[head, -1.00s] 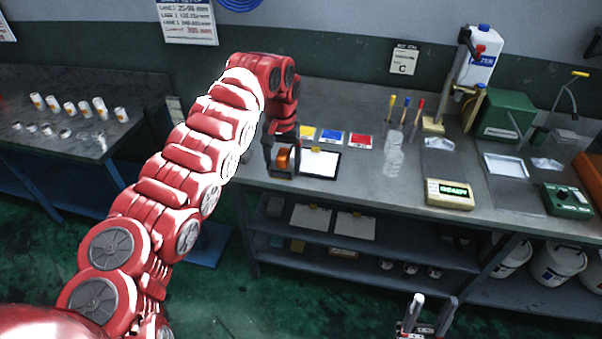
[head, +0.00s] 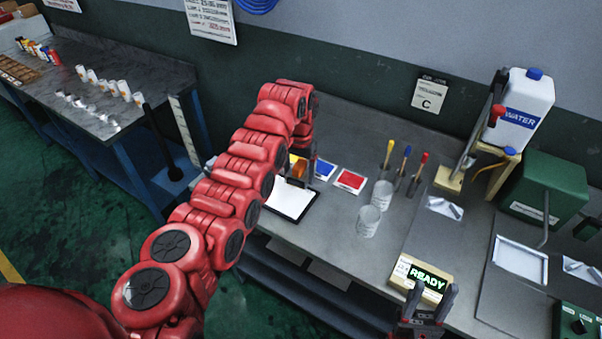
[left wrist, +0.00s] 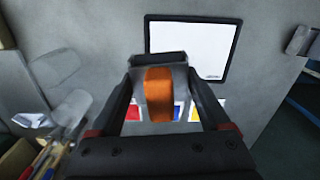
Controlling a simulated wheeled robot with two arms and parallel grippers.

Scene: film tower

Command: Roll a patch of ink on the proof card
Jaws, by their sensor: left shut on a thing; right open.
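The proof card (head: 291,200) is a white sheet on a black-edged board near the bench's front edge. It also shows in the left wrist view (left wrist: 193,38), white with a small dark mark in one corner. My left gripper (head: 297,172) is shut on an orange-and-grey roller (left wrist: 159,95), by the card's far edge. I cannot tell whether the roller touches anything. A blue ink square (head: 324,169) and a red ink square (head: 350,181) lie right of it; a yellow one (head: 292,158) is partly hidden by my arm. My right gripper (head: 434,291) is open and empty near the READY box.
Two clear jars (head: 368,221) and several colour-tipped tools (head: 405,167) stand right of the ink squares. The READY box (head: 421,278) sits at the front. A water jug (head: 518,108) and green machine (head: 543,188) stand at the back right. Bare bench lies in front of the jars.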

